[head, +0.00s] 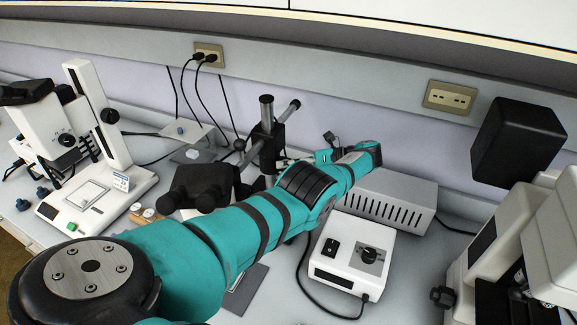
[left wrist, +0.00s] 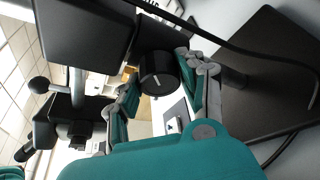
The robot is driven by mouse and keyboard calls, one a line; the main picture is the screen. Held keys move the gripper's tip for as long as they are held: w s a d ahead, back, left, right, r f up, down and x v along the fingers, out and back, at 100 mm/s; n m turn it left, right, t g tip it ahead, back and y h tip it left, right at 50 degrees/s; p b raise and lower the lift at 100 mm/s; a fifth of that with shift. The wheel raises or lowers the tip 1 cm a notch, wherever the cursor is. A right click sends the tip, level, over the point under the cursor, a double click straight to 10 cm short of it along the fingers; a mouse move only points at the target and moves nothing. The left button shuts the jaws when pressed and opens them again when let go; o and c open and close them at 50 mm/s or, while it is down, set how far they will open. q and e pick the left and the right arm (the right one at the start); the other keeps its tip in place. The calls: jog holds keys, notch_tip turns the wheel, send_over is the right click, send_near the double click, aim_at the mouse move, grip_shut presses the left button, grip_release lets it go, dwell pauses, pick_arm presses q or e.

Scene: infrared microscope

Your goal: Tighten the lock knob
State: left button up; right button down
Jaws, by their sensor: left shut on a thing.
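The lock knob (left wrist: 158,70) is a round black knob with a white line on its face, in the left wrist view at the middle. My left gripper (left wrist: 162,82) is shut on it, with teal and grey fingers on either side. In the head view my teal left arm reaches across to the black stand (head: 266,140) at the back, and covers the knob and the fingertips. The right gripper is not in view.
A white control box (head: 352,256) with a dial and a grey vented box (head: 392,203) stand right of my arm. A white microscope (head: 98,115) stands at left, and another instrument (head: 522,235) at right. Cables hang at the back wall.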

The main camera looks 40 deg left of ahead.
pick_arm(q)
jog(key=o, duration=1.2)
